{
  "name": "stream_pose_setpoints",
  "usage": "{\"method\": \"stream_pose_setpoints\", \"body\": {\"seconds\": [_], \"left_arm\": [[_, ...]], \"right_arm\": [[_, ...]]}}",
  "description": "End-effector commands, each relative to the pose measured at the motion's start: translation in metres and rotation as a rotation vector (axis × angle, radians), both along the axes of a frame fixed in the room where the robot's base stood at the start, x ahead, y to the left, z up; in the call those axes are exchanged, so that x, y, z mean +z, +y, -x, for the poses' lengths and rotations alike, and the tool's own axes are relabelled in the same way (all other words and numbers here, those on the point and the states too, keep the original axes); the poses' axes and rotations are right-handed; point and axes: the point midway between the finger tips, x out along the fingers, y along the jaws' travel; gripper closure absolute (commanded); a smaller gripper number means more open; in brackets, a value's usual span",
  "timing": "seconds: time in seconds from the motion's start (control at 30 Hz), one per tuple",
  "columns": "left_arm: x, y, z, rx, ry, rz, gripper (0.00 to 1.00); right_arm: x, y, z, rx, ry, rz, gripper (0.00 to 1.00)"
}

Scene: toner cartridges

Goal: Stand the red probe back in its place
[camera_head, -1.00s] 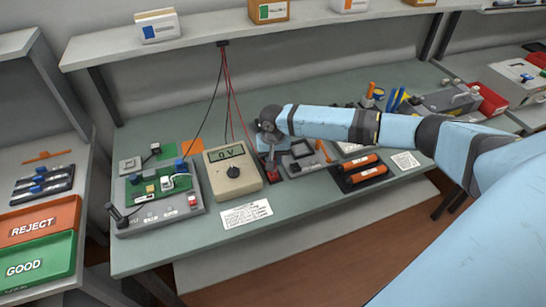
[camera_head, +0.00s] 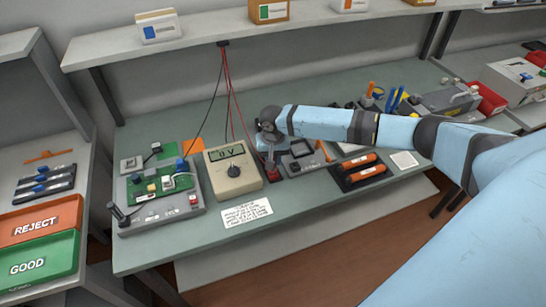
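My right gripper (camera_head: 270,153) points down just right of the multimeter (camera_head: 234,170), over a small red holder (camera_head: 272,173) on the bench. Its fingers are small and partly hidden by the wrist, so I cannot tell whether they are open or shut. The red probe itself is not clearly visible; its red lead (camera_head: 231,95) hangs from the shelf edge and runs down behind my wrist. I cannot tell whether the probe is between the fingers or in the holder. The multimeter display appears to read 0 V. My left gripper is not in view.
A test fixture with a green board (camera_head: 160,184) stands left of the meter, with a black lead running down toward it. A grey tray (camera_head: 299,160) and a rack of orange-and-black cartridges (camera_head: 360,170) lie to the right. A paper card (camera_head: 246,213) lies in front.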

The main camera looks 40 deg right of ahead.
Motion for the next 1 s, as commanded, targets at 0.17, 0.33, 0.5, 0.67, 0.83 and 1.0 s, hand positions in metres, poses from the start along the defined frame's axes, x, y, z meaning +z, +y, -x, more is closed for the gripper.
{"method": "stream_pose_setpoints", "body": {"seconds": [0.17, 0.33, 0.5, 0.67, 0.83, 1.0], "left_arm": [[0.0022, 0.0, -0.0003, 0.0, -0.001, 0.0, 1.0], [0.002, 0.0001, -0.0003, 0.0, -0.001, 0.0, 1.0], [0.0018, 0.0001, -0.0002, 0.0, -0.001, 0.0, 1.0], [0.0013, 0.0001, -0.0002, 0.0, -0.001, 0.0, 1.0], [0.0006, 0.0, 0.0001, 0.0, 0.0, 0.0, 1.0], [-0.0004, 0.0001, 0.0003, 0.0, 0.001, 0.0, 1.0]], "right_arm": [[0.0, 0.0, -0.0001, 0.0, 0.0, 0.0, 1.0], [-0.0001, -0.0001, 0.0, 0.0, 0.0, 0.0, 1.0], [-0.0009, -0.0001, 0.0, 0.0, 0.0, 0.0, 1.0], [-0.0029, -0.0001, 0.0, 0.0, 0.0, 0.0, 1.0], [-0.0052, -0.0002, -0.0001, 0.0, 0.0, 0.0, 1.0], [-0.0076, -0.0002, -0.0001, 0.0, 0.001, 0.0, 1.0]]}}
